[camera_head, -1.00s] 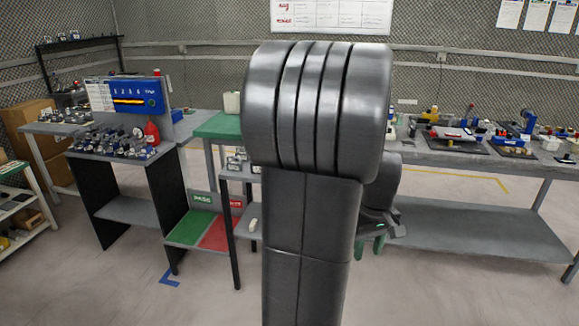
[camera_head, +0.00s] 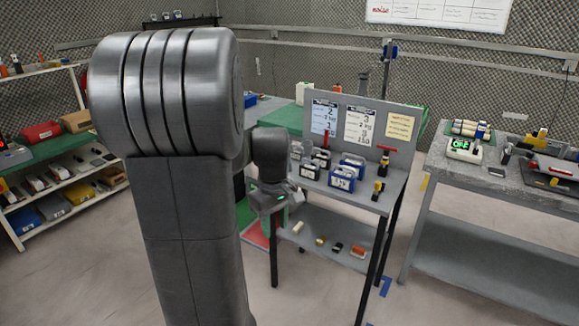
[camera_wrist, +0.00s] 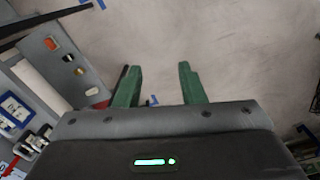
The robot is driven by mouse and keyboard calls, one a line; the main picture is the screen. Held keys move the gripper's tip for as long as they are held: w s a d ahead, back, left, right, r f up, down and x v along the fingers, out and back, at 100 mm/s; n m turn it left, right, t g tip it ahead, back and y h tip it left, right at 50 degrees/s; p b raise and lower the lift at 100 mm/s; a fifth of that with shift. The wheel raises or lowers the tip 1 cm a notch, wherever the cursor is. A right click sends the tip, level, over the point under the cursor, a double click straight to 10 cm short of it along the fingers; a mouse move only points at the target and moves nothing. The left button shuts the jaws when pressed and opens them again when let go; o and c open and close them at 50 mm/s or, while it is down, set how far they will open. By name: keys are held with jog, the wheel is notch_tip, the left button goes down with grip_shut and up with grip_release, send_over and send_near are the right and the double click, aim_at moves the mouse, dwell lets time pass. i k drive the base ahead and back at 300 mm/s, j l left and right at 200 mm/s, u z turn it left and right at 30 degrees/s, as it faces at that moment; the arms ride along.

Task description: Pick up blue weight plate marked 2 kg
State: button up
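The grey stand (camera_head: 384,200) has a back panel with printed sheets (camera_head: 358,125) and a lower shelf (camera_head: 318,238) with several small items. Black and yellow tools stand near the blue pieces. A long grey bench (camera_head: 465,185) is at right, shelves (camera_head: 62,200) at left. Floor in front is open.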

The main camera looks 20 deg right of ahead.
aim_at(339, 180)
jog(key=i+l+u, duration=0.1)
jog(key=l, duration=0.4)
jog(key=i+l+u, duration=0.15)
jog(key=l, duration=0.4)
jog(key=i+l+u, duration=0.1)
jog(key=l, duration=0.45)
jog(key=i+l+u, duration=0.1)
jog(key=l, duration=0.5)
jog(key=i+l+u, duration=0.1)
jog(key=l, duration=0.45)
jog(key=i, duration=0.05)
